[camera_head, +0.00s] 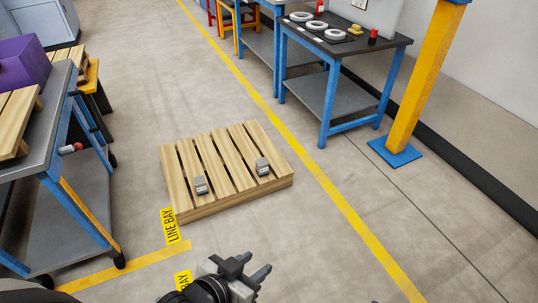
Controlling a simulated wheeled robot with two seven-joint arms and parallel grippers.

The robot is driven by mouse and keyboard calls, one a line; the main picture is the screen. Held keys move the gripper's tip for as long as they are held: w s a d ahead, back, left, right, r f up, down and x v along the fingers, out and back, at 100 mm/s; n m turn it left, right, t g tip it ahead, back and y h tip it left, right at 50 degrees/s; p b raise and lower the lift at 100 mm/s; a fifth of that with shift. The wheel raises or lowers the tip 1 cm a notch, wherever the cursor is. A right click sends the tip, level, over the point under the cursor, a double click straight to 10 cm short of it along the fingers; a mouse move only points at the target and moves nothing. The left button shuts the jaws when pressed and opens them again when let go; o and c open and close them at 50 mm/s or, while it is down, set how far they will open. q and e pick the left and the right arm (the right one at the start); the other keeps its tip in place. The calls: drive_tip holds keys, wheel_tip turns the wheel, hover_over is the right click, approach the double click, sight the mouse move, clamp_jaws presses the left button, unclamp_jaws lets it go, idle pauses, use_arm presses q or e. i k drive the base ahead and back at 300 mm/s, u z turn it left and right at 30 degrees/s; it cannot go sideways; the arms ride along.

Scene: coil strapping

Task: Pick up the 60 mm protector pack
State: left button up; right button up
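Two small grey blocks lie on a wooden pallet (222,160) on the floor. One grey block (201,185) is on the left part of the pallet, the other grey block (262,167) on the right part. They could be protector packs, but no size label is readable, so I cannot tell which, if either, is the 60 mm one. My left gripper (252,266) is at the bottom of the view, nearer than the pallet and apart from both blocks. Its two fingers stand apart with nothing visible between them.
A blue-legged workbench (345,45) with white rings and small red and yellow items stands at the back right, beside a yellow post (425,75). A grey-topped cart (50,115) with a purple box (22,65) stands left. Floor around the pallet is clear.

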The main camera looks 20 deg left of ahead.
sight(261, 169)
drive_tip(key=i, duration=2.45)
drive_tip(key=u, duration=2.6)
